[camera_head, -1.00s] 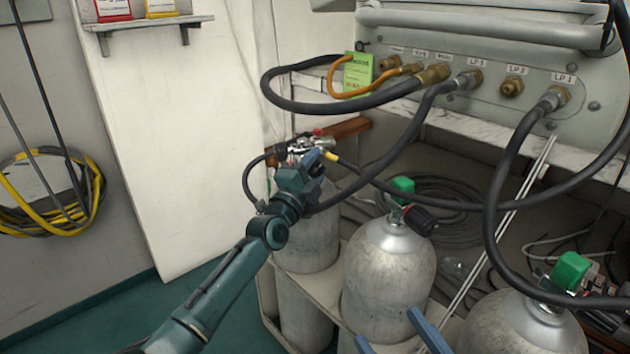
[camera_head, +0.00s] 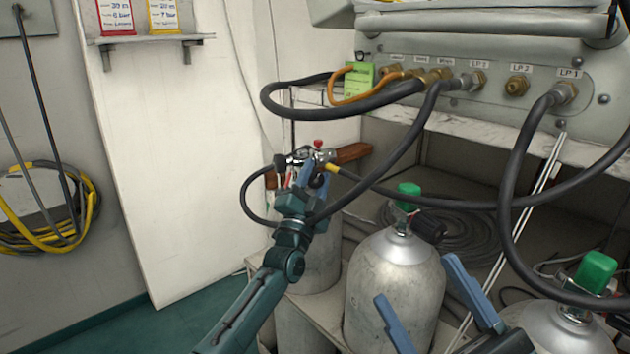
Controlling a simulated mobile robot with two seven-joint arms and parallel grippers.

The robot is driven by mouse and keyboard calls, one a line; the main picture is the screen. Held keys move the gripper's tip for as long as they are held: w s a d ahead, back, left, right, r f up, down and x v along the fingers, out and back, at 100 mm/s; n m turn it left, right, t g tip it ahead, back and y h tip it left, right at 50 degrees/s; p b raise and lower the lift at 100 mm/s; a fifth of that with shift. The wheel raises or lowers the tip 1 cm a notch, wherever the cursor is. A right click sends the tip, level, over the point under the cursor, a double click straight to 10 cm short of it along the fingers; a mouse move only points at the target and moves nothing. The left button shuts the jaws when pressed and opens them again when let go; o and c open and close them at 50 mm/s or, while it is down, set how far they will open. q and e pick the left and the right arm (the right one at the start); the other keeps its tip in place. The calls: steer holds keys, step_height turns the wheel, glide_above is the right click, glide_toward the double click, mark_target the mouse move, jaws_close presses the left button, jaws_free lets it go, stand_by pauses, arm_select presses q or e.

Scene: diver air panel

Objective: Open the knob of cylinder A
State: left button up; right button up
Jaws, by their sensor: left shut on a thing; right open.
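Several grey gas cylinders stand below the panel; no letter marking cylinder A is readable. My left gripper (camera_head: 303,172) is at the valve (camera_head: 322,157) on top of the leftmost cylinder (camera_head: 320,258). It is shut on a part of that valve, probably its knob, which the fingers hide. A small red piece shows above the valve. The middle cylinder (camera_head: 388,285) has a green knob (camera_head: 409,196), and the right cylinder (camera_head: 545,335) has another green knob (camera_head: 597,271). My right gripper (camera_head: 415,279) is open and empty, its blue fingers in front of the middle cylinder.
Black hoses (camera_head: 515,175) loop from the panel (camera_head: 545,95) down across the cylinders. A thin hose curves close around my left gripper. Coiled hose (camera_head: 465,235) lies behind the cylinders. A white board (camera_head: 175,150) leans at left, with free floor (camera_head: 190,325) below.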

mark_target(315, 171)
arm_select(q)
steer(key=shift+f, duration=0.1)
steer(key=o, duration=1)
arm_select(e)
steer(key=shift+r, duration=0.1)
arm_select(q)
steer(key=shift+r+p, duration=0.3)
steer(key=shift+r, duration=0.2)
step_height(315, 171, up, 8)
steer(key=p, duration=0.4)
steer(key=shift+r, duration=0.15)
steer(key=shift+r+p, duration=0.35)
steer(key=shift+r, duration=0.2)
steer(key=shift+f, duration=0.1)
arm_select(e)
step_height(315, 171, down, 6)
steer(key=m+g+h, duration=0.1)
steer(key=m+h, duration=0.5)
steer(key=shift+s+a+f, duration=0.15)
steer(key=shift+a+f, duration=0.1)
steer(key=shift+a, duration=0.1)
